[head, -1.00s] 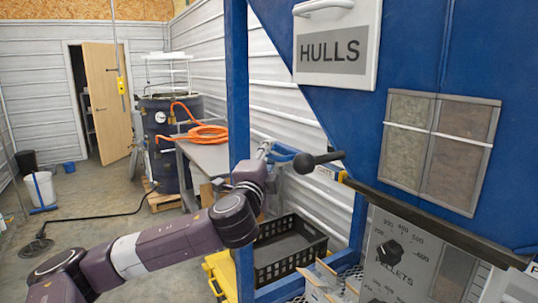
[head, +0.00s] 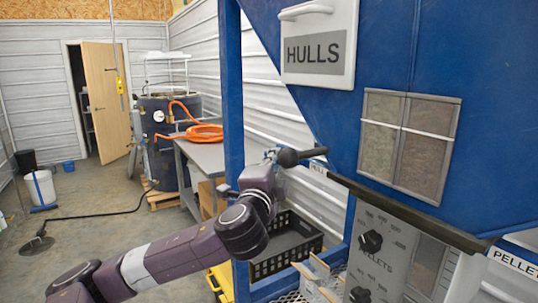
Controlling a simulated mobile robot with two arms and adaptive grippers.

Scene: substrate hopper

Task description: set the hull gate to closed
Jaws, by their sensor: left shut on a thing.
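The hull gate's handle is a dark rod with a round black knob (head: 288,158). It sticks out to the left from the lower edge of the blue hopper (head: 390,50), below the white HULLS sign (head: 318,48). My left gripper (head: 278,157) is at the knob end, shut on the handle. Its fingers are small in the head view and partly hidden by the knob and my wrist. The gate plate itself is hidden, so its position cannot be told. My right gripper is not in view.
A blue post (head: 232,100) stands just left of the handle. A grey table (head: 205,153) stands behind. The floor at left is mostly clear.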

